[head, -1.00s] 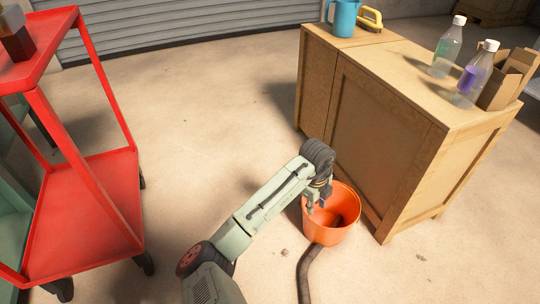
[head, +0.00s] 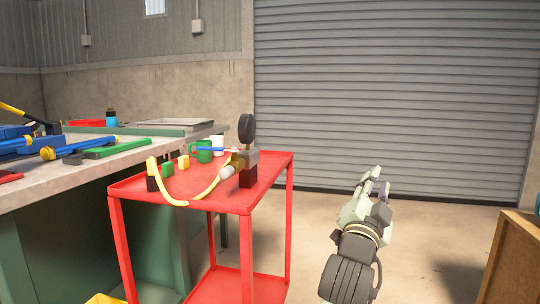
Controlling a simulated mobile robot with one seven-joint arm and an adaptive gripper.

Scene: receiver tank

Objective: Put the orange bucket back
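The orange bucket is not in view now. My gripper (head: 374,178) shows right of centre, seen from behind and pointing away over the floor, with the grey shutter beyond it. I see no bucket at its fingers. From this angle I cannot tell whether the fingers are open or shut.
A red cart (head: 243,198) stands left of my gripper, bearing a dark gauge block (head: 248,170), a yellow hose (head: 178,200) and a green mug (head: 204,152). A cluttered workbench (head: 70,176) is behind it at left. A wooden cabinet (head: 512,262) edges in at right. Floor between is open.

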